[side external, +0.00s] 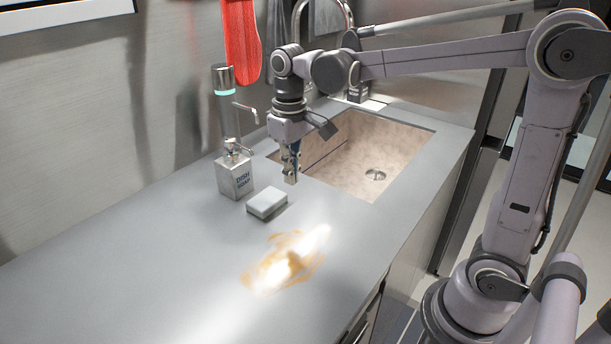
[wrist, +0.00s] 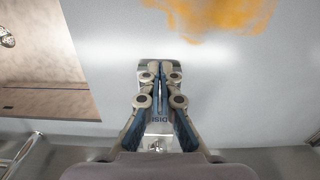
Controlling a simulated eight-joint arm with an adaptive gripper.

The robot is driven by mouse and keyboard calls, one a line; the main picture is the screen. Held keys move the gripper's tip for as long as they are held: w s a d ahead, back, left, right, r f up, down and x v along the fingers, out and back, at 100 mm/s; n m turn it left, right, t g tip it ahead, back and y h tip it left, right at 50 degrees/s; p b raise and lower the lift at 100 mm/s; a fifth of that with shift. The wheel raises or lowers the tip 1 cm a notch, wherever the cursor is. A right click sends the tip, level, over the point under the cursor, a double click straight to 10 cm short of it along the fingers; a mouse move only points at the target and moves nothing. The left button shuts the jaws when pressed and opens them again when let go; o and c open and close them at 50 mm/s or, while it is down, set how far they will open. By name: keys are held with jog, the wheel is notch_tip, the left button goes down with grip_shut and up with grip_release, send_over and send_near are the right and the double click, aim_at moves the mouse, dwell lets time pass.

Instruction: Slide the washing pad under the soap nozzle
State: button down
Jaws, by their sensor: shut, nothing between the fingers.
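The washing pad (side external: 267,204), a pale block with a grey base, lies flat on the counter in the side view. The metal dish soap dispenser (side external: 236,178) stands upright just behind and left of it, with its thin nozzle (side external: 238,147) above. My gripper (side external: 290,180) points down, above and right of the pad, near the sink. It is shut and empty, and its fingertips also show in the wrist view (wrist: 161,65).
A sink (side external: 365,160) with a drain opens at the right behind my gripper. An orange-brown stain (side external: 270,272) lies on the counter (side external: 130,265) in front of the pad. A red cloth-like item (side external: 240,40) hangs at the wall. The left counter is clear.

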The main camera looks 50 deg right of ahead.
jog(key=c, duration=2.1)
grip_release()
jog(key=o, duration=1)
jog(key=shift+w+a+n, duration=0.1)
jog(key=shift+w+n, duration=0.05)
jog(key=shift+n, duration=0.15)
jog(key=o, duration=0.6)
jog(key=shift+w+a+n, duration=0.15)
jog(key=shift+w+n, duration=0.05)
jog(key=shift+n, duration=0.3)
jog(key=shift+o, duration=0.7)
jog(key=shift+w+a+n+h, duration=0.2)
jog(key=shift+w+n+h, duration=0.15)
jog(key=shift+n, duration=0.25)
jog(key=n+h, duration=0.3)
jog(key=n, duration=1)
send_near(259, 203)
jog(key=r, duration=0.1)
jog(key=shift+a+n+h, duration=0.45)
jog(key=shift+a+n, duration=0.1)
jog(key=shift+n, duration=0.65)
jog(key=shift+f, duration=0.1)
jog(key=x, duration=1)
jog(key=shift+d+f, duration=0.1)
jog(key=shift+f, duration=0.25)
